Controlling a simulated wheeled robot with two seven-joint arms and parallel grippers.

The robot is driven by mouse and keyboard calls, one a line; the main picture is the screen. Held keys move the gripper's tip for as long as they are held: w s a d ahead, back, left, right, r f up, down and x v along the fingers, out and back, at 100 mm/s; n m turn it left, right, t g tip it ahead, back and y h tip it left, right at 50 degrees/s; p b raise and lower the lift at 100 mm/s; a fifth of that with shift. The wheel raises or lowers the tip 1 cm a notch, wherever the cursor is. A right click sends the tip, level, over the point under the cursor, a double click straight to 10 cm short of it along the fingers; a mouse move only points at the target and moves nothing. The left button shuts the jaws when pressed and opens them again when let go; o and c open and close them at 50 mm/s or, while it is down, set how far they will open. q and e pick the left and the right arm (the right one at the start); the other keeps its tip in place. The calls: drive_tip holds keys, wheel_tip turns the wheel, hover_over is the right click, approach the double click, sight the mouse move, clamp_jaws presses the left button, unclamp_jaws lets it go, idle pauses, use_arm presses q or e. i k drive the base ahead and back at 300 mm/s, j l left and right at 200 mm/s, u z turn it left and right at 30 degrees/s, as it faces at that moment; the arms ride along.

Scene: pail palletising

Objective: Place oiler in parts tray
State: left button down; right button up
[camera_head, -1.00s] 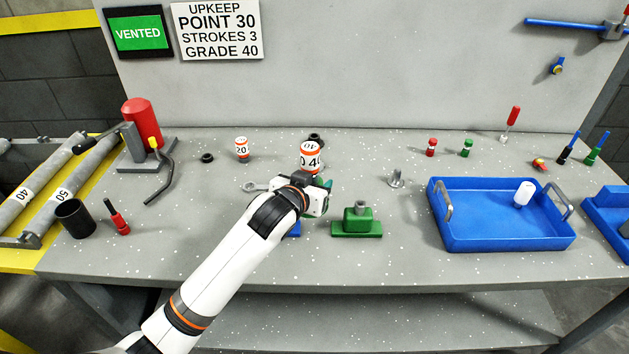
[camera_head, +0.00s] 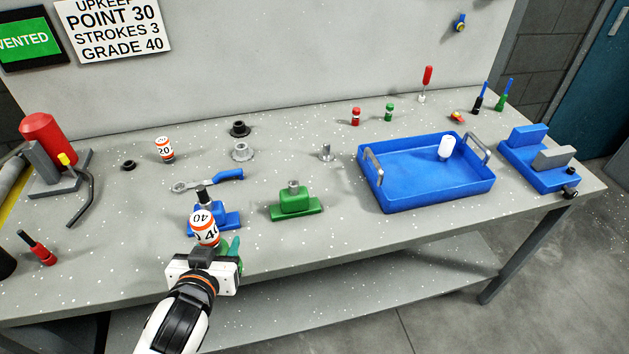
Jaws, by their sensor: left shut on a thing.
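The oiler (camera_head: 204,228) is a white can with orange bands and a "40" label. My left gripper (camera_head: 207,252), low at the left of centre, is shut on it and holds it upright. A blue block (camera_head: 231,216) lies partly hidden behind the oiler. A dark post shows just above the can; I cannot tell which of them it belongs to. The parts tray (camera_head: 425,193) is blue with two grey handles, well to the right of the gripper. A white piece (camera_head: 446,148) is in it. My right gripper is not in view.
A green block (camera_head: 295,204) and a small grey post (camera_head: 327,153) stand between gripper and tray. A blue-handled wrench (camera_head: 207,181), a "20" can (camera_head: 165,151) and flanged rings (camera_head: 242,152) lie behind. A blue fixture (camera_head: 540,164) is right of the tray.

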sight(399, 178)
drive_tip(key=l+u, duration=0.4)
drive_tip(key=i+l+u, duration=0.1)
drive_tip(key=l+u, duration=0.15)
drive_tip(key=u, duration=0.15)
drive_tip(key=l+u, duration=0.1)
drive_tip(key=l, duration=0.5)
drive_tip(key=k+l+u, duration=0.1)
drive_tip(key=l, duration=0.5)
drive_tip(key=k+l+u, duration=0.1)
drive_tip(key=l, duration=0.45)
drive_tip(key=k+l+u, duration=0.1)
drive_tip(key=l, duration=0.5)
drive_tip(key=i+l, duration=0.1)
drive_tip(key=l, duration=0.2)
drive_tip(key=i+l, duration=0.15)
drive_tip(key=l, duration=0.15)
drive_tip(key=i+l, duration=0.1)
drive_tip(key=l, duration=0.2)
